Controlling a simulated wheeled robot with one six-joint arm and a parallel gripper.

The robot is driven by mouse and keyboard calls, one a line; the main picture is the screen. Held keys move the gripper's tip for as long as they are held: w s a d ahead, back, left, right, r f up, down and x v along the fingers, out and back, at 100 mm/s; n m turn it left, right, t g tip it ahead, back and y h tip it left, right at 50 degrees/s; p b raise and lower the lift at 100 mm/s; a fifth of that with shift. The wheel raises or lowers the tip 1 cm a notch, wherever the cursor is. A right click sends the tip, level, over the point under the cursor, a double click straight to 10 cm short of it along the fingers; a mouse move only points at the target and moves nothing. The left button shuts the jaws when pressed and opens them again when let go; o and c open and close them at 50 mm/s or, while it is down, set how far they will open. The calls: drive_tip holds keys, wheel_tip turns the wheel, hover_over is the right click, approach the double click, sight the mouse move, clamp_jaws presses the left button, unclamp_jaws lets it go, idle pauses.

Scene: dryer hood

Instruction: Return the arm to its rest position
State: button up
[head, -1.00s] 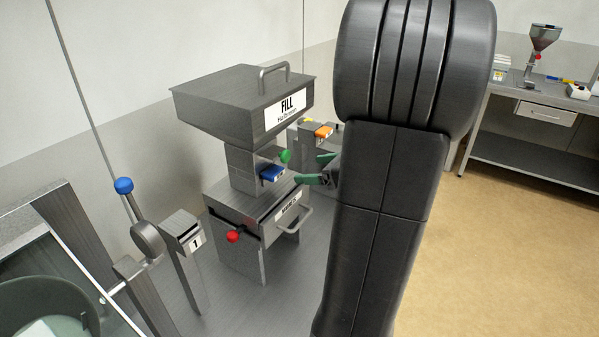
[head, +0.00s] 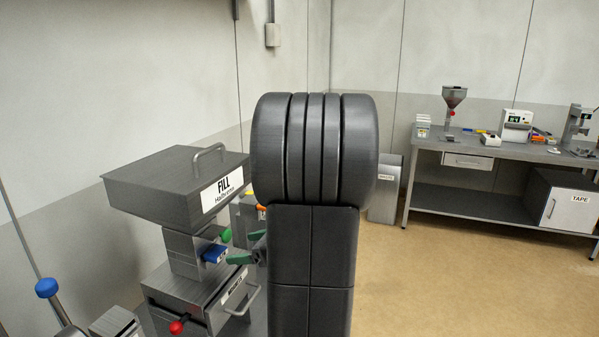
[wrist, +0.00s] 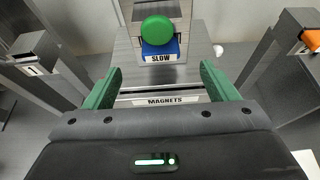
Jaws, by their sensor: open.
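My gripper (head: 246,250) shows in the head view as green fingers just left of my dark arm, which stands upright in the middle and hides part of it. In the wrist view my gripper (wrist: 160,90) is open, its two green fingers apart with nothing between them. Beyond the fingers are a green knob (wrist: 156,30), a blue block marked SLOW (wrist: 160,52) and a label reading MAGNETS (wrist: 166,101). In the head view the fingers are close to the right of the blue block (head: 214,253) and the green knob (head: 226,235).
The grey FILL hopper (head: 165,185) stands above a drawer unit with a red knob (head: 176,327) and a handle. A blue-knobbed lever (head: 46,288) is at the lower left. A workbench (head: 470,150) stands at the back right. The floor (head: 450,280) on the right is clear.

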sight(216, 251)
drive_tip(key=p+x, duration=0.1)
drive_tip(key=x, duration=0.8)
drive_tip(key=shift+s+d, duration=0.1)
drive_tip(key=shift+d, duration=0.25)
drive_tip(key=shift+r, duration=0.15)
drive_tip(key=b+v, duration=0.2)
drive_tip(key=v, duration=1.1)
drive_tip(key=p+x, duration=0.2)
drive_tip(key=x, duration=1.2)
drive_tip(key=shift+s, duration=0.1)
drive_tip(key=s+d, duration=0.2)
drive_tip(key=d, duration=0.4)
drive_tip(key=shift+s+d, duration=0.1)
drive_tip(key=shift+d, duration=0.05)
